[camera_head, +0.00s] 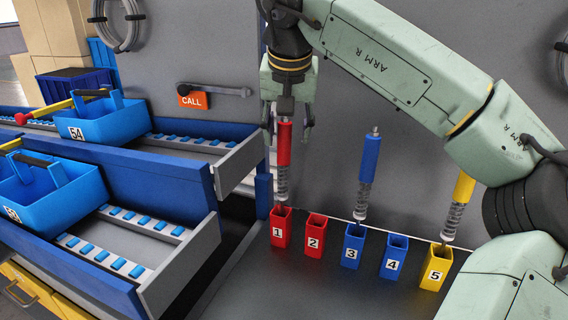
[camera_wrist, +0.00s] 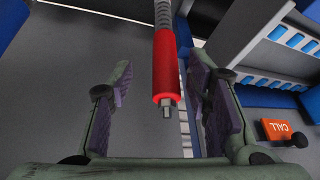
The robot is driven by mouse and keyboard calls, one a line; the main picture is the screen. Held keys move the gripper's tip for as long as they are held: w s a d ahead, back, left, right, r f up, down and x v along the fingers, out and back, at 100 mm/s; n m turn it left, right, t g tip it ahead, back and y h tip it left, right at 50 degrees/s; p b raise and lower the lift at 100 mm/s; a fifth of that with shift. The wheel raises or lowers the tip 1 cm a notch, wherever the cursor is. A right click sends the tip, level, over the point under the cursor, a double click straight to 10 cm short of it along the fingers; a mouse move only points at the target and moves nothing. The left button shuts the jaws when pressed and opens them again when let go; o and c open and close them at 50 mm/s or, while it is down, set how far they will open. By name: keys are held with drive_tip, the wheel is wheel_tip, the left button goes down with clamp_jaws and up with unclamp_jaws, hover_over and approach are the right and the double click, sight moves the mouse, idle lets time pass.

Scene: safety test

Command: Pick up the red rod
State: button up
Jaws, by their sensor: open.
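The red rod (camera_head: 284,145) stands upright in the red holder marked 1 (camera_head: 281,228). It has a red upper part, a clear ribbed lower part and a metal tip on top. My gripper (camera_head: 290,115) is open above and around the rod's top end, with a finger to either side in the head view. In the wrist view the rod (camera_wrist: 166,70) lies between the two open fingers (camera_wrist: 165,105), with visible gaps on both sides. I cannot tell whether anything touches its metal tip.
A blue rod (camera_head: 370,160) stands in blue holder 3 (camera_head: 352,247), and a yellow one (camera_head: 463,190) in yellow holder 5 (camera_head: 436,268). Red holder 2 (camera_head: 315,231) and blue holder 4 (camera_head: 393,257) are empty. Blue bins (camera_head: 103,124) sit on roller racks at left. An orange CALL sign (camera_head: 192,100) is on the wall.

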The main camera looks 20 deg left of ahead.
sight(284, 140)
drive_tip(key=x, duration=0.3)
drive_tip(key=p+x, duration=0.1)
drive_tip(key=x, duration=0.1)
drive_tip(key=shift+s+a+f, duration=0.2)
drive_tip(key=shift+s, duration=0.05)
clamp_jaws()
idle(0.4)
